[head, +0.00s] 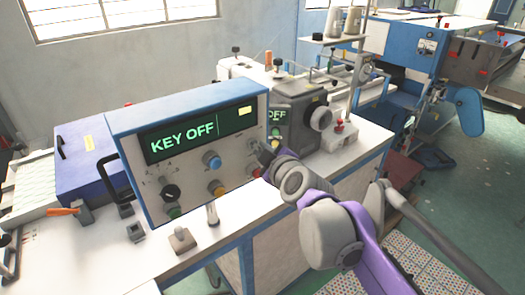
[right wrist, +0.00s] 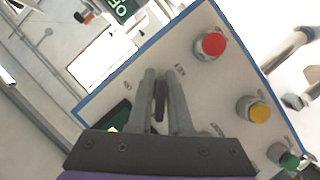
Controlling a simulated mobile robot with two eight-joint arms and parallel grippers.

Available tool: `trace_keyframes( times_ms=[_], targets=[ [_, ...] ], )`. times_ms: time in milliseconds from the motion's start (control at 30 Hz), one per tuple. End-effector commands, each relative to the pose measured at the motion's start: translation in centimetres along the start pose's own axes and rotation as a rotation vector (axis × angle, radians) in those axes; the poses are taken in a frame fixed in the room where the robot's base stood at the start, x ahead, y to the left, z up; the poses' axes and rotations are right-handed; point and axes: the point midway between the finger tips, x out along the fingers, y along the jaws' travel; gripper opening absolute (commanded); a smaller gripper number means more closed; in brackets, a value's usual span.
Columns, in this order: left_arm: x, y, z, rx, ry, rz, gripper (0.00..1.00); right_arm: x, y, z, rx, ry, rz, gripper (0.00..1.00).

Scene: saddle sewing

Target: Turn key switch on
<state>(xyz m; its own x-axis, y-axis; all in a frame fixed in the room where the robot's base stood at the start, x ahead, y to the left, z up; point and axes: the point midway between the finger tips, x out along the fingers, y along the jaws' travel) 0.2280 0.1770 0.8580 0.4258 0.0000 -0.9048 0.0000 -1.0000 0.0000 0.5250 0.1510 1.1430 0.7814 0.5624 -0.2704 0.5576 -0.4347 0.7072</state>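The blue-framed control box (head: 190,150) stands on the white table, and its green display (head: 200,135) reads "KEY OFF". My right gripper (head: 262,150) is at the right end of its front panel. In the right wrist view, the two fingers (right wrist: 160,85) are close together at the panel beside the "KEY" label. A narrow dark piece, apparently the key (right wrist: 160,100), shows between them. Whether the fingers press on it cannot be told. In the head view the gripper hides the key switch. My left gripper is not in view.
The panel has a red button (right wrist: 213,44), a yellow button (right wrist: 258,111) and a green button (right wrist: 288,160) close to the right fingers. A sewing machine (head: 310,115) stands behind my right arm.

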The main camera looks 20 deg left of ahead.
Motion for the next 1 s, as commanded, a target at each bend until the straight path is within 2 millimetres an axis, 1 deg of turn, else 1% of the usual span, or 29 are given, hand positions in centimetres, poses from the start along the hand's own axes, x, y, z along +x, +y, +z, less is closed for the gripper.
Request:
trace_keyframes(
  times_ms=[367, 567, 767, 1000],
  targets=[
    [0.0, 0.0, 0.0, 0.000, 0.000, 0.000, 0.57, 0.0, 0.0, 0.0, 0.002, 0.000, -0.001, 0.00],
    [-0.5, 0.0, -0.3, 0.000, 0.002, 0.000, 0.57, 0.0, 0.1, 0.0, 0.039, -0.001, -0.016, 0.00],
    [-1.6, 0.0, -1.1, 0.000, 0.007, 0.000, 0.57, -0.1, 0.1, -0.1, 0.142, -0.001, -0.058, 0.00],
    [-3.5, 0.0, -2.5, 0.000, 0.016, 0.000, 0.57, -0.1, 0.1, -0.3, 0.338, 0.000, -0.138, 0.00]
  ],
)
